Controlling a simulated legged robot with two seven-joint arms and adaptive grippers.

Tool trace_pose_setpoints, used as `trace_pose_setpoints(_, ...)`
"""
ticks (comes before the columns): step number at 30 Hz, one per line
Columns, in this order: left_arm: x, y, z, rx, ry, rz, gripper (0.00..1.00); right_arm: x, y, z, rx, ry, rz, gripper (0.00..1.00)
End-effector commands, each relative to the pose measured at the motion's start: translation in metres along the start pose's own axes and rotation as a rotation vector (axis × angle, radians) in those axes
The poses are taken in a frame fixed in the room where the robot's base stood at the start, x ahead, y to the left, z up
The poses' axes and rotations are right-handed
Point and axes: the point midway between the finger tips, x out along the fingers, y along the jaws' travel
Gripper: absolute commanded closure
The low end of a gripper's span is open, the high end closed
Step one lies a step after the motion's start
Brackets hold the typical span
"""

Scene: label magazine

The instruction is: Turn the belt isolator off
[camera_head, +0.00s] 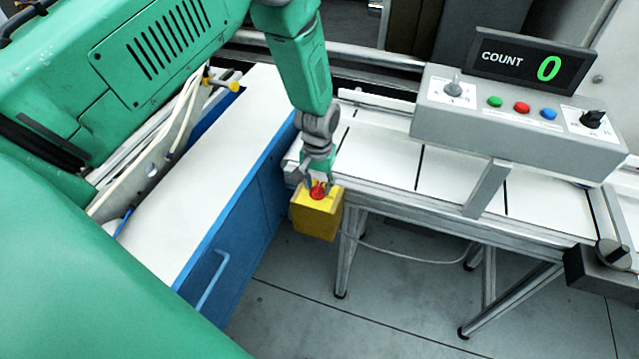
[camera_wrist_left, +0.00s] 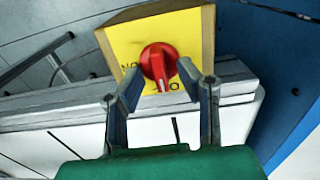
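The belt isolator is a yellow box (camera_head: 316,222) with a red rotary knob (camera_head: 318,190), fixed at the near left end of the conveyor. In the left wrist view the yellow face (camera_wrist_left: 186,32) and red knob (camera_wrist_left: 158,64) show clearly, with black lettering beside the knob, partly hidden by my fingers. The knob's grip runs roughly up and down in that view. My left gripper (camera_head: 317,182) is at the knob. In the wrist view its fingers (camera_wrist_left: 160,78) are spread on either side of it; the right fingertip is very close, and contact cannot be told. My right gripper is not in view.
The white conveyor belt (camera_head: 385,152) runs right from the isolator. Above it is a grey control panel (camera_head: 520,132) with buttons and two selector knobs, and a counter display (camera_head: 530,62) reading 0. A blue cabinet (camera_head: 245,235) with a white top stands close left.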

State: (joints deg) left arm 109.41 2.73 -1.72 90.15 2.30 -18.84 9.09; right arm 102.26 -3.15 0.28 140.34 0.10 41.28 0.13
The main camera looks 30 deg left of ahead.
Motion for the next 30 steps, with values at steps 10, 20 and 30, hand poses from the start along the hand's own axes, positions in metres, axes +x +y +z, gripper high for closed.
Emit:
trace_pose_setpoints(10, -0.065, 0.001, -0.002, 0.000, 0.005, 0.001, 0.69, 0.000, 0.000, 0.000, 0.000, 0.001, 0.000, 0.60)
trace_pose_setpoints(20, -0.112, 0.001, -0.004, -0.001, 0.004, 0.000, 0.69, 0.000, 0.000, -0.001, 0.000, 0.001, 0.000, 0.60)
trace_pose_setpoints(30, -0.116, 0.001, -0.003, 0.000, 0.002, 0.000, 0.69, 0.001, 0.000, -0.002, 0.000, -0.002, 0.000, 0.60)
